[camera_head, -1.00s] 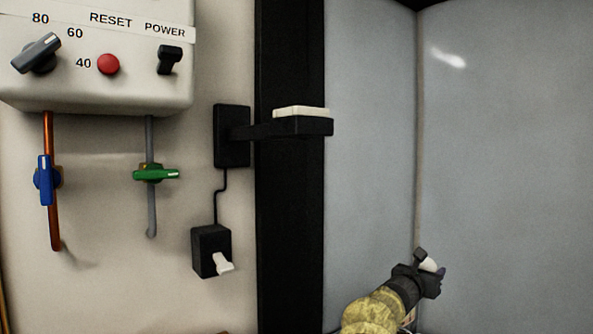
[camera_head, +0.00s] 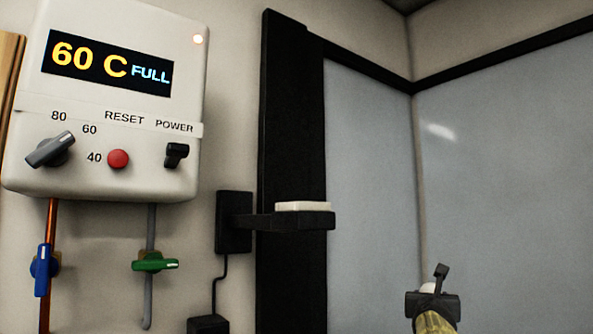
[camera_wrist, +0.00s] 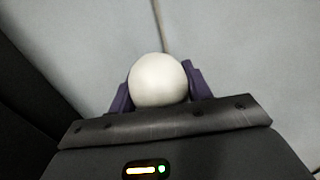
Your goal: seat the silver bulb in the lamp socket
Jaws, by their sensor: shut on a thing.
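My gripper (camera_head: 434,290) is at the lower right of the head view, in front of the grey panels. In the wrist view its purple fingers are shut on a pale round bulb (camera_wrist: 158,80), one on each side. Only the rounded end of the bulb shows, and its base is hidden. A small part of the bulb also shows in the head view (camera_head: 428,287). A black wall bracket (camera_head: 285,222) with a pale flat piece (camera_head: 303,206) on top is left of and above my gripper, well apart. I cannot tell whether this is the lamp, and no socket opening shows.
The brewer box (camera_head: 110,100) on the left wall reads 60 C FULL. Below it are a blue valve (camera_head: 42,268) and a green valve (camera_head: 155,262). A black post (camera_head: 292,130) stands behind the bracket. Space between bracket and gripper looks clear.

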